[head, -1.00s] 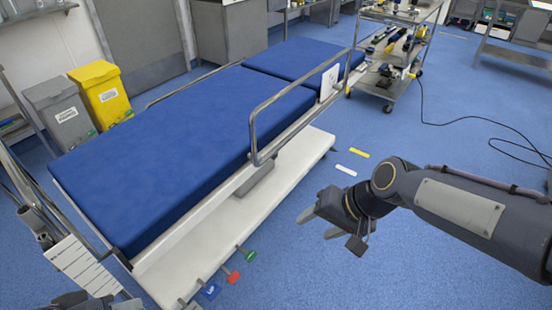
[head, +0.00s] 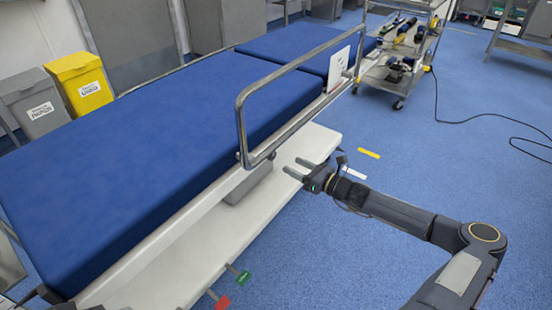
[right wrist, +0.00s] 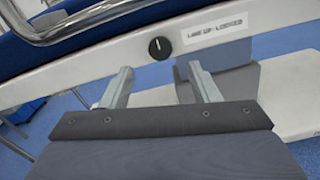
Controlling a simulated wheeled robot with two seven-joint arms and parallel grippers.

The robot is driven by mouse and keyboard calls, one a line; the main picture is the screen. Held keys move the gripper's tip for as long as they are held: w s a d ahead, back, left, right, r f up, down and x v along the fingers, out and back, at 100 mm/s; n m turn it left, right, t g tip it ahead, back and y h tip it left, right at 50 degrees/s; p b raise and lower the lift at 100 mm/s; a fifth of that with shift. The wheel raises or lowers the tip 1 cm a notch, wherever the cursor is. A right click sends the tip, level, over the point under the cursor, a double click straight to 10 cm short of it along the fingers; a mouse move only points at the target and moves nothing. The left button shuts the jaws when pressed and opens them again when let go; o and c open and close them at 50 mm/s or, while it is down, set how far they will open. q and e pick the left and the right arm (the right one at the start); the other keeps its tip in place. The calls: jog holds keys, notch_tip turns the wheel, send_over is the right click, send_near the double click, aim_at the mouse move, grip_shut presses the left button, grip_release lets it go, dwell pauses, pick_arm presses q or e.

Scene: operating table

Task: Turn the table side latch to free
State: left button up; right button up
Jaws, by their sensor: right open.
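The operating table (head: 150,130) has a blue mattress and a pale side rail strip. In the right wrist view the latch is a round black knob (right wrist: 159,48) with a light mark pointing up, set on the table's pale side strip (right wrist: 100,60). A label (right wrist: 214,33) right of the knob appears to read "LINE UP: LOCKED". My right gripper (head: 295,168) is open and empty beside the table's side. In the right wrist view its fingers (right wrist: 160,84) are apart, below the knob and not around it. My left gripper is not in view.
A metal guard rail (head: 240,120) rises from the table's near side, close to my right gripper. The white base (head: 300,160) juts out below. A cart with tools (head: 395,60) stands at the back right.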

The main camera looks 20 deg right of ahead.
aim_at(274, 156)
jog(key=b+x, duration=0.1)
jog(key=x, duration=0.6)
jog(key=shift+w+a, duration=0.2)
jog(key=shift+w, duration=0.1)
jog(key=c, duration=1)
